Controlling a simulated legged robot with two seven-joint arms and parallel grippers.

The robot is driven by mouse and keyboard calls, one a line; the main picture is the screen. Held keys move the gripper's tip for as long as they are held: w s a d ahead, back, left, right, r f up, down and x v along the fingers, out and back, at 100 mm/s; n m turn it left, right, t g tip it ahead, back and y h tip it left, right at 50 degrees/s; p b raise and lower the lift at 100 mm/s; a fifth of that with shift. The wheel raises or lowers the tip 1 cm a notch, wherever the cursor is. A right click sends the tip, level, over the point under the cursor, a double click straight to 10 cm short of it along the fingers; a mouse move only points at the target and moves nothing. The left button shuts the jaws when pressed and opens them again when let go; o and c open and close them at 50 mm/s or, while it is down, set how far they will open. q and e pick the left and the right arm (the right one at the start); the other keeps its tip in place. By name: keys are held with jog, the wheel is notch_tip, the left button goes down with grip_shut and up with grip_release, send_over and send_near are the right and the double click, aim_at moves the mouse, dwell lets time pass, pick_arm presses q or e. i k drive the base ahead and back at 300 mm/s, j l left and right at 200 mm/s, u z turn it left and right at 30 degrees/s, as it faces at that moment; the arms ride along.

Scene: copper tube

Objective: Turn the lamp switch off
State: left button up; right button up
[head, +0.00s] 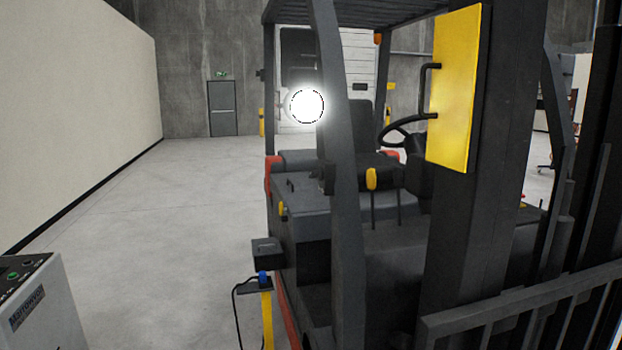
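A round lamp (307,106) glows bright white beside the dark front post of a forklift (345,200). I cannot tell for certain which part is the lamp switch. A dark box (267,251) sits low at the forklift's left side. Just below it is a small blue part (262,278) on top of a yellow post (267,318), with a black cable hanging to its left. Neither of my grippers is in view.
A grey control cabinet (45,310) with a green button stands at the lower left. A yellow panel (455,90) with a black handle is on the forklift's right post. Open concrete floor (170,220) lies left of the forklift, bounded by a pale wall (75,100).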

aim_at(317, 174)
jog(key=i+j+z, duration=0.1)
jog(key=j, duration=0.2)
jog(key=i+j, duration=0.2)
jog(key=j, duration=0.15)
jog(key=i+j+z, duration=0.15)
jog(key=j, duration=0.15)
jog(key=i+j, duration=0.15)
jog(key=j, duration=0.2)
jog(key=i+j+z, duration=0.15)
jog(key=j, duration=0.15)
